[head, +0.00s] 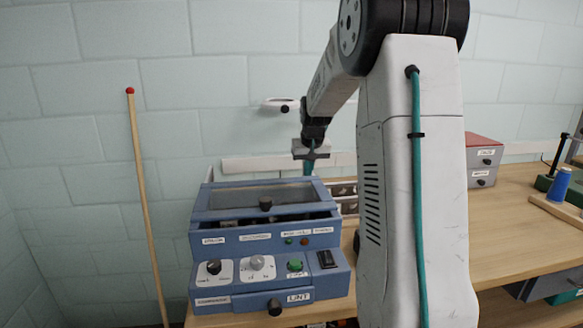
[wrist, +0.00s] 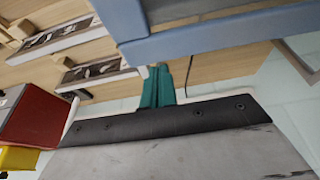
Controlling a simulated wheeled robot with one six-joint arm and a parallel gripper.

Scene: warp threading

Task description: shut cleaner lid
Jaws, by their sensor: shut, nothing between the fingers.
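The cleaner (head: 230,252) is a blue box with knobs, buttons and labels on its front, standing on the bench at the centre left. Its lid (head: 228,213) is a blue frame with a grey window and a black knob (head: 265,203). A dark gap shows under the lid's front edge, so it stands partly open. My gripper (head: 309,166), with teal fingers, is shut and empty beside the lid's back right corner. In the wrist view the shut fingers (wrist: 158,75) are close to a blue frame edge (wrist: 210,35); I cannot tell whether they touch.
Parts trays (wrist: 100,73) lie behind the cleaner on the wooden bench (head: 515,215). A red and grey box (head: 482,160) and a blue spool (head: 558,185) stand to the right. A wooden stick with a red tip (head: 146,195) stands at the left. My arm hides part of the bench.

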